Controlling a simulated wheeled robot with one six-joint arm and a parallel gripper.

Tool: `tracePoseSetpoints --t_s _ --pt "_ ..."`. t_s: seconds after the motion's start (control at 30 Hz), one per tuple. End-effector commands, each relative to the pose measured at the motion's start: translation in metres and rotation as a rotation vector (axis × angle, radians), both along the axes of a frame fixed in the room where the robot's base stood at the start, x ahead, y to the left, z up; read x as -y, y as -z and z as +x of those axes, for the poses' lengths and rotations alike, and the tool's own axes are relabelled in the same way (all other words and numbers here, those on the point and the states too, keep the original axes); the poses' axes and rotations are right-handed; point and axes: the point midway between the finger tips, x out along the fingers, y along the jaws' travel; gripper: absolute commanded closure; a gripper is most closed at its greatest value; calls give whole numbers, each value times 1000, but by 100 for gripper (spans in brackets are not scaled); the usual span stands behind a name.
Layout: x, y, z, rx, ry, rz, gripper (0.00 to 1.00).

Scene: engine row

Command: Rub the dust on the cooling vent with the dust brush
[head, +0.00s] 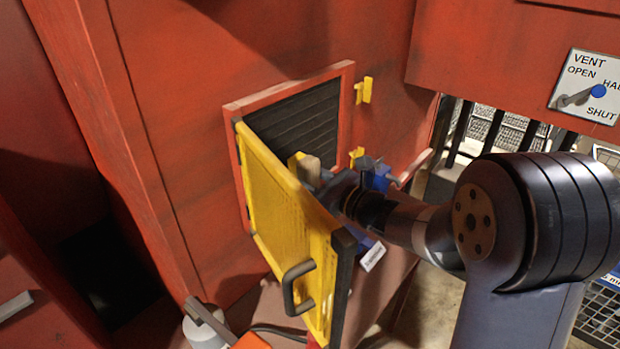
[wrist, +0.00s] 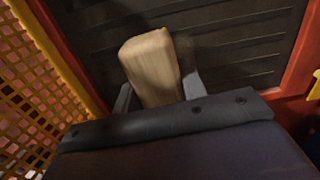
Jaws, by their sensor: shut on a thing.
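The cooling vent (head: 298,118) is a panel of dark slats in a red frame, behind an open yellow door (head: 285,215). Its slats (wrist: 245,45) fill the back of the wrist view. My gripper (wrist: 157,95) is shut on the dust brush, whose pale wooden block (wrist: 152,62) stands up between the two fingers. The block also shows in the head view (head: 310,168), in front of the lower vent. The bristles are hidden, and I cannot tell whether the brush touches the slats. A faint brownish smudge on the slats, perhaps dust, shows just right of the block.
The yellow mesh door stands close on the left of my gripper, with a black handle (head: 292,290). Yellow catches (head: 363,90) sit on the right of the frame. A vent lever plate (head: 588,88) is at the upper right. Blue parts lie partly hidden behind my wrist.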

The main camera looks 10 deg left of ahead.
Motion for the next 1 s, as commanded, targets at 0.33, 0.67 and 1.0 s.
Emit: tracePoseSetpoints --t_s 0.33,0.67,1.0 --pt "-1 0 0 1 0 1 78" --pt "-6 0 4 0 0 0 78" --pt "-12 0 7 1 0 1 78"
